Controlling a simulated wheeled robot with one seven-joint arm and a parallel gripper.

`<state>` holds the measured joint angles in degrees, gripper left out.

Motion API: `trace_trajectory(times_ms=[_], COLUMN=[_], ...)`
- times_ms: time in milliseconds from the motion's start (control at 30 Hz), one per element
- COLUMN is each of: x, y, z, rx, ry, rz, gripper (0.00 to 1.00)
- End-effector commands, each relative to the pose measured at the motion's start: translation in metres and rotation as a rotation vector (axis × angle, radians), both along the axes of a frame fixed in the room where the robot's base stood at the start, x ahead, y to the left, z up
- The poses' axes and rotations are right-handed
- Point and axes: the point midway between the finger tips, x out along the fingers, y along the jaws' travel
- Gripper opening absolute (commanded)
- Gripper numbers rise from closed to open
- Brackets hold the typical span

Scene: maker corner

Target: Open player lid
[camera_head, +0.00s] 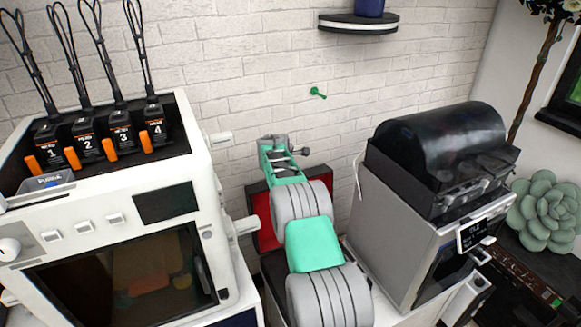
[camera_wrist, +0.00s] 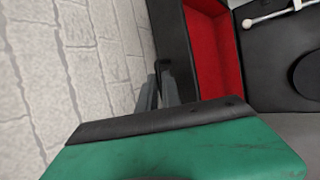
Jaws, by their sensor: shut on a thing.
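The player is a black case with a red lining. Its lid (camera_head: 263,222) stands raised behind my arm in the head view, red inner side showing; my arm hides much of it. In the wrist view the lid's red lining (camera_wrist: 212,45) and dark rim show beside the black player deck (camera_wrist: 275,55), with part of a round platter and a light tonearm. My gripper (camera_head: 275,143) is at the lid's upper edge, by the brick wall. In the wrist view my gripper (camera_wrist: 158,88) is shut on a small dark handle at the lid's rim, partly hidden by the fingers.
A white machine (camera_head: 110,225) with numbered black-and-orange units stands close on the left. A grey machine with a dark domed cover (camera_head: 435,150) stands close on the right. A green peg (camera_head: 317,93) and a shelf (camera_head: 358,23) are on the wall above.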

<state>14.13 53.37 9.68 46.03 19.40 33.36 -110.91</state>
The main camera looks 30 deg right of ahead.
Motion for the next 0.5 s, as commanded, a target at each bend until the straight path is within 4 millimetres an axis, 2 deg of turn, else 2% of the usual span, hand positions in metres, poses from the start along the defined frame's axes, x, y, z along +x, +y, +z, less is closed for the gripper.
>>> trace_trajectory(times_ms=[33,433,467,500], x=[0.0041,0.0023,0.0024,0.0021], y=[0.0047,-0.0013,-0.0016,-0.0021], z=[0.0046,0.0050,0.0051,0.0052], rx=[0.001,0.000,-0.001,0.000], ry=[-0.008,-0.010,-0.010,-0.010], rz=[0.013,0.006,0.006,0.005], gripper=[0.00,0.00,0.10,0.13])
